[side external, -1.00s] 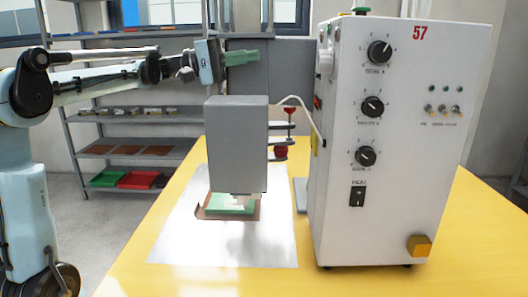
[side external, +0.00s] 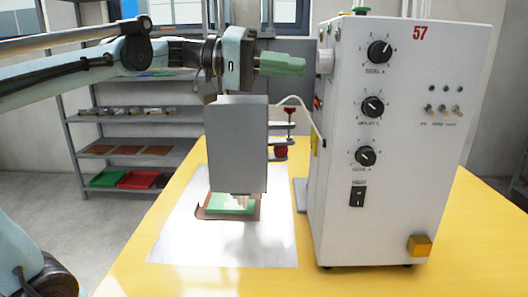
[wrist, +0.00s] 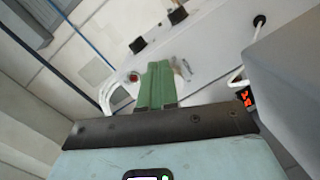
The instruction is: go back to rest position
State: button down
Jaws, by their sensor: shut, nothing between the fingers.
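My gripper (side external: 282,64) has green fingers that point right, level, above the grey press head. Its fingers are shut with nothing between them. They also show in the wrist view (wrist: 157,85), pointing towards the white machine's face. The grey press head (side external: 237,145) stands over a metal sheet (side external: 180,240) on the yellow table. Beneath it lies a green piece (side external: 233,204) on a brown base. The press head partly hides this piece. My gripper is apart from both.
A white control box (side external: 400,150) marked 57, with knobs and switches, stands close to the right of my gripper's tips. A red-knobbed clamp (side external: 282,150) is behind the press head. Shelves (side external: 130,125) stand at the back left. The table's front right (side external: 470,250) is clear.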

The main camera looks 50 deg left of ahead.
jog(key=s+d+f+m+g+y, duration=0.1)
jog(key=s+d+f+m+y, duration=0.1)
jog(key=s+f, duration=0.3)
jog(key=s+d+f+m+g+y, duration=0.1)
jog(key=s+d+f+m+y, duration=0.15)
jog(key=f, duration=0.45)
jog(key=s+a+f+y, duration=0.2)
jog(key=a+f+y, duration=0.2)
jog(key=f, duration=0.4)
jog(key=s+a+f+n+g+y, duration=0.1)
jog(key=s+a+f+y, duration=0.1)
jog(key=a+f+y, duration=0.2)
notch_tip(320, 180, down, 6)
jog(key=a, duration=0.3)
jog(key=shift+s+r+g, duration=0.25)
jog(key=shift+s+g, duration=0.05)
jog(key=shift+s, duration=0.1)
